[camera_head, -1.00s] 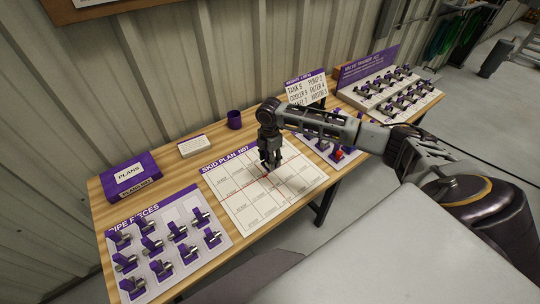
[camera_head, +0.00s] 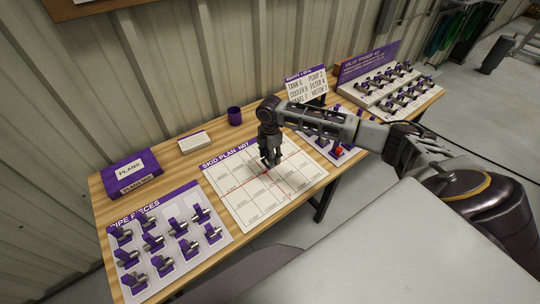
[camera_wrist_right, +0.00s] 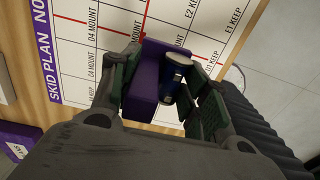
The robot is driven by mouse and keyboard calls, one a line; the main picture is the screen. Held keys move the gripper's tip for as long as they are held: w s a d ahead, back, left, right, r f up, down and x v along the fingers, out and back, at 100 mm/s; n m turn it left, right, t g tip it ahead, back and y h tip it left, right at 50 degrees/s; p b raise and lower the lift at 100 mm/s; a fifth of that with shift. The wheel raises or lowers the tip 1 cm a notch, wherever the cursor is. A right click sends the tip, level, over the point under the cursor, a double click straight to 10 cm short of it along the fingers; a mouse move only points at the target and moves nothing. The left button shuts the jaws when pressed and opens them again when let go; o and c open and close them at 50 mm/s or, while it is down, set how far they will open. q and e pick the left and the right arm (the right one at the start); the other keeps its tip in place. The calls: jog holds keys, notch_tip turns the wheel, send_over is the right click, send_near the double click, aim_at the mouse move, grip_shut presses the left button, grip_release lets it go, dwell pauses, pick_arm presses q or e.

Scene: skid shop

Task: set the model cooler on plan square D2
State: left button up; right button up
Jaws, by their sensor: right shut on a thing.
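My right gripper (camera_head: 269,160) is over the upper middle of the white skid plan sheet (camera_head: 240,207). In the right wrist view the gripper (camera_wrist_right: 165,95) is shut on a small model with a purple block body (camera_wrist_right: 149,80) and a dark blue cylinder with a pale cap, which I take as the model cooler. The plan (camera_wrist_right: 115,18) shows below it, with D4 MOUNT, D1 KEEP, E1 KEEP and E2 KEEP readable. The held model and fingers hide the squares between D4 and D1, so I cannot tell whether it touches the sheet. My left gripper is not in view.
A pipe pieces tray (camera_head: 205,254) lies left of the plan. A purple plans box (camera_head: 131,173), a white card block (camera_head: 194,143) and a purple cup (camera_head: 235,116) stand behind. A label stand (camera_head: 306,85) and a valve board (camera_head: 391,88) are to the right.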

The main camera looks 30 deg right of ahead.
jog(key=shift+f, duration=0.25)
dwell(0.4)
jog(key=shift+f+b, duration=0.85)
jog(key=shift+f, duration=1.65)
jog(key=shift+f, duration=0.15)
jog(key=shift+f+b, duration=0.3)
jog(key=shift+f, duration=1.2)
jog(key=shift+f, duration=0.1)
jog(key=shift+p, duration=0.4)
jog(key=shift+f, duration=0.75)
dwell(0.8)
jog(key=o, duration=1.2)
